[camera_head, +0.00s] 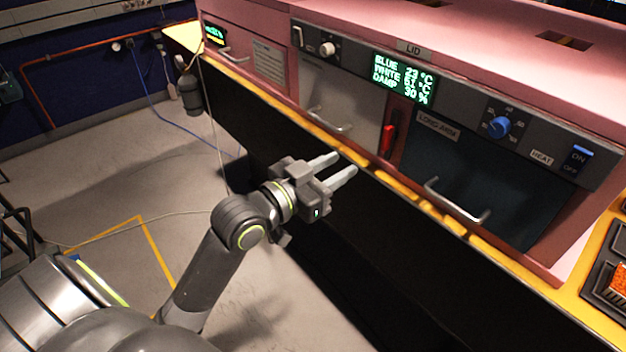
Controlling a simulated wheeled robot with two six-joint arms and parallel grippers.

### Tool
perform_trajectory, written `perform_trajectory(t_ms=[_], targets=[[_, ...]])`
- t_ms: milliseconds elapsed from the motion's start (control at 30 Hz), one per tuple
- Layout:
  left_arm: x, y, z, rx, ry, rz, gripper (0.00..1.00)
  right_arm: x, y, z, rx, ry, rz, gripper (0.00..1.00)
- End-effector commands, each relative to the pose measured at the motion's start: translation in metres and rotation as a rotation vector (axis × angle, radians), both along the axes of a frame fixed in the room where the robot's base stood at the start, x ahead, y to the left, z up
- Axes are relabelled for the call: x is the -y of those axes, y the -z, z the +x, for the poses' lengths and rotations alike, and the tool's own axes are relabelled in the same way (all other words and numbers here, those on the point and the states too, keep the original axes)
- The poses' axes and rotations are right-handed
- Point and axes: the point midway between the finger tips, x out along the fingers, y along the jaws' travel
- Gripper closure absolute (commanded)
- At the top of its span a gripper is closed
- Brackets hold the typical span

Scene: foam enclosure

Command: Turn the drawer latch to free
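A red lever (389,138), which looks like the latch, stands roughly upright on the pink front panel. It sits between a white drawer front (338,103) and a dark "LONG-ARM" front (480,180). My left gripper (345,163) is in front of the cabinet, below and to the left of the lever. Its two fingers are apart with nothing between them, and they point toward the yellow edge. The gripper is clear of the lever. My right gripper is out of view.
The white front has a metal handle (330,122) and the dark one another (457,203). A yellow ledge (440,215) runs along the cabinet's foot. A blue knob (499,127) and an ON/OFF switch (578,160) are at right. Floor at left is mostly open.

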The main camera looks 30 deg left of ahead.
Motion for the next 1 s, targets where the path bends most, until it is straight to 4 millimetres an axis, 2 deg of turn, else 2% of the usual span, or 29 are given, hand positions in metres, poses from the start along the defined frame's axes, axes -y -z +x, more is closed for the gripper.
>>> perform_trajectory(t_ms=[100,333,1000], targets=[[-0.008,0.001,-0.022,-0.002,0.001,0.005,0.67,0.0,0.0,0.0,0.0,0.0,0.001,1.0],[-0.016,0.0,-0.043,-0.002,-0.001,0.002,0.67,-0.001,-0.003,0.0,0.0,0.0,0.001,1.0],[-0.018,0.001,-0.046,-0.002,-0.002,0.0,0.67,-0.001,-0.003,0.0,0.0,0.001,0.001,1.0]])
